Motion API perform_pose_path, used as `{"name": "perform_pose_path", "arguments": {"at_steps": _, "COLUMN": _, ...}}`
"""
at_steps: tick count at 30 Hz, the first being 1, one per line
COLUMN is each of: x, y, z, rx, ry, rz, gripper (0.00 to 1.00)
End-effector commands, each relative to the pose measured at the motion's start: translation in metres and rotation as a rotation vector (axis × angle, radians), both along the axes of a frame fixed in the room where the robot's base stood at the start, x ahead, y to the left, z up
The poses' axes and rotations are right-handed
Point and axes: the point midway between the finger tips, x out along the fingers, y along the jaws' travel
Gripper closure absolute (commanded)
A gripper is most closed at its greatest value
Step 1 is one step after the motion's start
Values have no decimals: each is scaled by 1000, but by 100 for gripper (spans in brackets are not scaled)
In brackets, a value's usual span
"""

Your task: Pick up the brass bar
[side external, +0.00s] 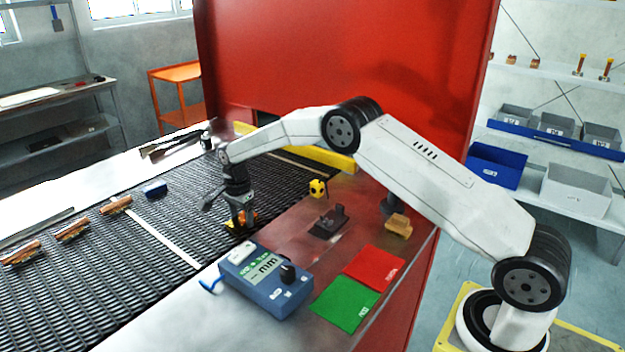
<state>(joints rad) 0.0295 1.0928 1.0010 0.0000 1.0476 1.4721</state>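My gripper (241,216) points down over the near side of the dark mesh belt (150,275). A small brass-yellow piece, which looks like the brass bar (241,226), lies at its fingertips with dark parts around it. The fingers partly hide this piece. I cannot tell whether they grip it or only stand around it, nor whether it touches the belt.
Several copper-brown pieces (72,231) and a dark blue block (155,189) lie on the belt.

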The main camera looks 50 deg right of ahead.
Motion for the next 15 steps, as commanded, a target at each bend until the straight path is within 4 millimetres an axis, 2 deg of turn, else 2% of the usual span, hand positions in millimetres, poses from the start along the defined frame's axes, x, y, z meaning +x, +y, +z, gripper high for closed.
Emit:
{"name": "perform_pose_path", "arguments": {"at_steps": 1, "x": 0, "y": 0, "z": 0, "rx": 0, "ry": 0, "rz": 0, "gripper": 76}}
{"name": "perform_pose_path", "arguments": {"at_steps": 3, "x": 0, "y": 0, "z": 0, "rx": 0, "ry": 0, "rz": 0, "gripper": 98}}
{"name": "perform_pose_path", "arguments": {"at_steps": 15, "x": 1, "y": 0, "z": 2, "rx": 0, "ry": -3, "rz": 0, "gripper": 100}}
